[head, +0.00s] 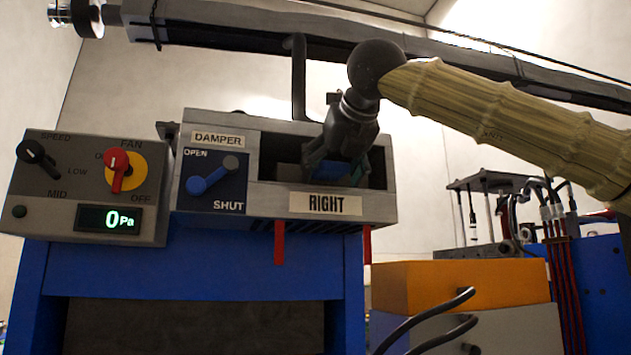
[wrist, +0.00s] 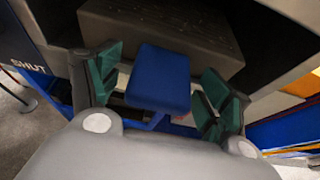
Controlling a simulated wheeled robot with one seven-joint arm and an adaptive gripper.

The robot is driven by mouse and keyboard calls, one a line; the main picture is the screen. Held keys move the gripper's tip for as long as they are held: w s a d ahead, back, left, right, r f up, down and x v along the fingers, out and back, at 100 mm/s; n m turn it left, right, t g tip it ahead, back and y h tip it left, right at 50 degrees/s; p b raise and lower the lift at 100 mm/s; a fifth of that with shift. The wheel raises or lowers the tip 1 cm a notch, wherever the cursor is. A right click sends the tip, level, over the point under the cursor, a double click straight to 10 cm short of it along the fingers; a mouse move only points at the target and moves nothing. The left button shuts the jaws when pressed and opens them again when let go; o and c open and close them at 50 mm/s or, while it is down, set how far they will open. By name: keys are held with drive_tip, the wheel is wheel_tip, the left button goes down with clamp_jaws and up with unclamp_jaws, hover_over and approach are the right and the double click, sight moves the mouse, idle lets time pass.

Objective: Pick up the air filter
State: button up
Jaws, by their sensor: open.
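A dark grey textured block (wrist: 165,28) sits inside the housing's opening in the wrist view. A flat blue piece (wrist: 158,80) juts out in front of it; it looks like the air filter's handle, but I cannot be sure they are one part. My gripper (wrist: 160,88) is open, with its green-padded fingers on either side of the blue piece and visible gaps to it. In the head view my gripper (head: 342,170) reaches into the opening of the grey housing (head: 210,125) above the RIGHT label (head: 326,204). It hides most of what is inside.
The damper lever (head: 212,176) is left of the opening. A fan control box (head: 60,180) reading 0 Pa stands further left. Red tabs (head: 279,243) hang below the housing. An orange box (head: 450,287) and blue machinery (head: 595,270) stand at the right.

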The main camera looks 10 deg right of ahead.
drive_tip(key=shift+w+d, duration=0.1)
drive_tip(key=shift+w, duration=0.1)
drive_tip(key=shift+s+d, duration=0.1)
drive_tip(key=shift+s, duration=0.3)
drive_tip(key=shift+w+a, duration=0.2)
drive_tip(key=shift+w, duration=0.05)
drive_tip(key=c, duration=0.9)
drive_tip(key=shift+c, duration=1.4)
drive_tip(key=shift+s+d, duration=0.15)
drive_tip(key=shift+c, duration=0.5)
drive_tip(key=shift+r, duration=0.1)
